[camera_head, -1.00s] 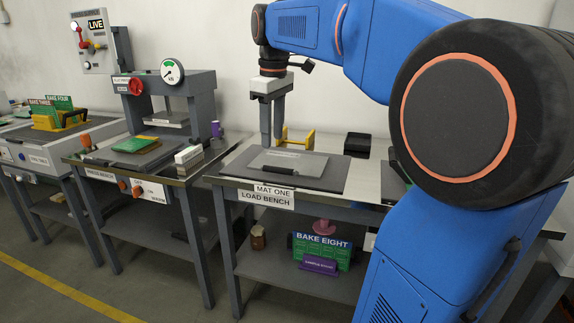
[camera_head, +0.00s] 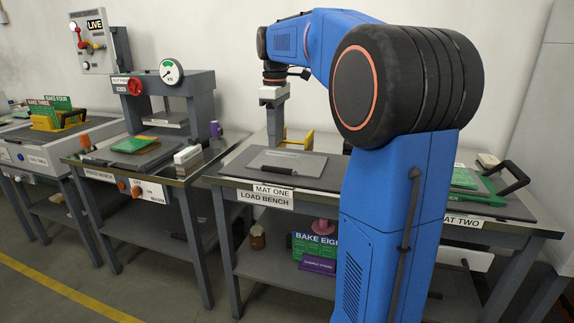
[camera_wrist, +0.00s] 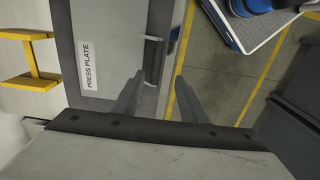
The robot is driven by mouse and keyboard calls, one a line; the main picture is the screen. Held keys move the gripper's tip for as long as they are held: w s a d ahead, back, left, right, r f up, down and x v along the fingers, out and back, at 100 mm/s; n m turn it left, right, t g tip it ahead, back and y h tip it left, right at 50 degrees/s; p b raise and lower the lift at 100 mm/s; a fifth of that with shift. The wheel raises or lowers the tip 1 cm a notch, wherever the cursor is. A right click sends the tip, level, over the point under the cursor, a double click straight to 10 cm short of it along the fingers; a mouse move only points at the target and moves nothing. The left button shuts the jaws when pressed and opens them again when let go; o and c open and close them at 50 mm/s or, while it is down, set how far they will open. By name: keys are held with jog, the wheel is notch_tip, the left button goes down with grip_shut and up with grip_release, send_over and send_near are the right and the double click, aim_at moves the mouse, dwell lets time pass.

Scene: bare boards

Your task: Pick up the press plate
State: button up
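The press plate (camera_head: 290,160) is a flat light-grey sheet lying on the dark mat one (camera_head: 232,168) on the load bench. Its dark bar handle (camera_head: 280,170) is along the front edge. In the wrist view the labelled press plate (camera_wrist: 98,42) is at upper left, with the handle (camera_wrist: 153,62) at its right edge. My gripper (camera_head: 275,143) stands behind the plate's left part in the head view. In the wrist view my gripper (camera_wrist: 154,88) has its two fingers apart, empty, with the handle beyond the gap between the tips. Whether they touch anything is unclear.
A yellow stand (camera_head: 301,140) is behind the plate. The press (camera_head: 190,95) and its bench are at left. Mat two (camera_head: 515,208), with green things and a black handle, is at right. My own arm hides the bench's middle.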

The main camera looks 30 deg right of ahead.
aim_at(277, 167)
notch_tip(277, 167, down, 4)
jog(key=shift+w+d+f, duration=0.15)
jog(key=shift+f, duration=1.2)
jog(key=shift+w+d+f, duration=0.1)
jog(key=shift+w+f, duration=0.05)
jog(key=shift+f, duration=1.2)
grip_shut()
